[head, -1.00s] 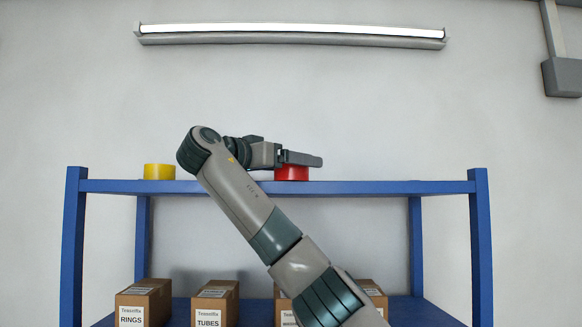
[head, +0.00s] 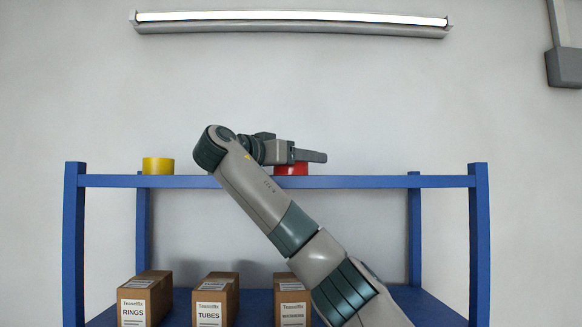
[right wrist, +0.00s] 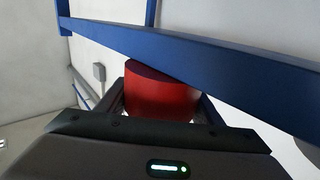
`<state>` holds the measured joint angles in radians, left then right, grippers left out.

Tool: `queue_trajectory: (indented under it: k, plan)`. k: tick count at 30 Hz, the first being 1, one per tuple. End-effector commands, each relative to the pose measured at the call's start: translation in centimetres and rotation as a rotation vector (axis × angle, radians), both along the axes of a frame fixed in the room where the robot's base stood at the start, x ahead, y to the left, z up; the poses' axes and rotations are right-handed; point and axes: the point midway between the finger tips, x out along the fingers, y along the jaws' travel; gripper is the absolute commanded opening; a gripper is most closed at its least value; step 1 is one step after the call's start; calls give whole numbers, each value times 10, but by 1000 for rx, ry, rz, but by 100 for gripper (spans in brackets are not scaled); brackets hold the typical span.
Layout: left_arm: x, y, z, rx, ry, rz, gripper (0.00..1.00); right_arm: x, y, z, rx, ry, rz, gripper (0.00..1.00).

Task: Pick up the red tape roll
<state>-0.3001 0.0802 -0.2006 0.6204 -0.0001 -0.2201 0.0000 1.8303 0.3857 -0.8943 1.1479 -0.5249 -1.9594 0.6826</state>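The red tape roll (head: 291,170) sits on the top level of the blue shelf (head: 380,181), right of centre in the head view. My right gripper (head: 312,156) reaches across from its left, and its fingers cover the roll's upper part. In the right wrist view the red roll (right wrist: 160,92) lies between the two fingers, one on each side. The fingers look open around it, with little room at the sides. Whether they touch it is hard to tell. My left gripper is in neither view.
A yellow tape roll (head: 158,166) stands on the top level at the left. Cardboard boxes labelled RINGS (head: 133,309) and TUBES (head: 208,311), plus another (head: 292,305), stand on the lower shelf. The blue front rail (right wrist: 230,68) runs close past the gripper.

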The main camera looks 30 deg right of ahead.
Motion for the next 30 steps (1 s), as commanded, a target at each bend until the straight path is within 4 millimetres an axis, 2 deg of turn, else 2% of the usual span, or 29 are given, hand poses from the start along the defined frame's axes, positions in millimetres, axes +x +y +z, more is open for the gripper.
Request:
queue_trajectory:
  k: [16, 27, 30]
  plan:
    - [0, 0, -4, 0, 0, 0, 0, 0, 0, 6, 0, -2, 0, 36]
    - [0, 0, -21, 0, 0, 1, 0, -1, 2, 41, 0, -1, 1, 36]
    - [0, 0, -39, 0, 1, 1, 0, -22, 6, 48, 1, -7, 2, 36]
